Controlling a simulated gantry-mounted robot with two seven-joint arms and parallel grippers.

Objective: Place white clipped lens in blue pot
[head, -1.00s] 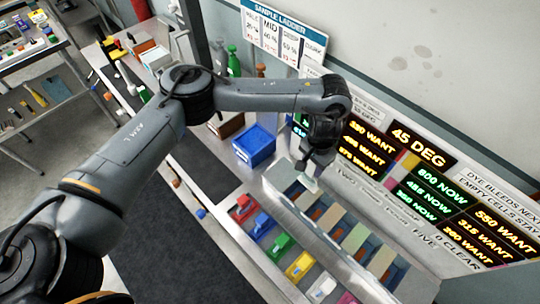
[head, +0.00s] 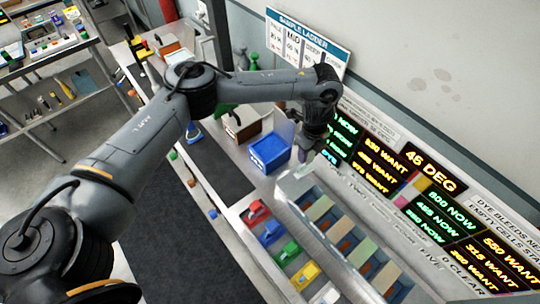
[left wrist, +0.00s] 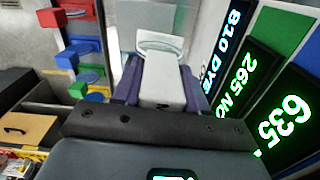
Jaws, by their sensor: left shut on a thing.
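In the head view the lens is small and hard to make out. I cannot tell which is the blue pot. My right gripper is not in view.
Red (head: 256,212), green (head: 288,252) and yellow (head: 305,275) holders line the bench front beside the compartment tray (head: 292,192). A sign board (head: 305,45) and lit number panels (head: 424,158) stand behind. A dark mat lies in front.

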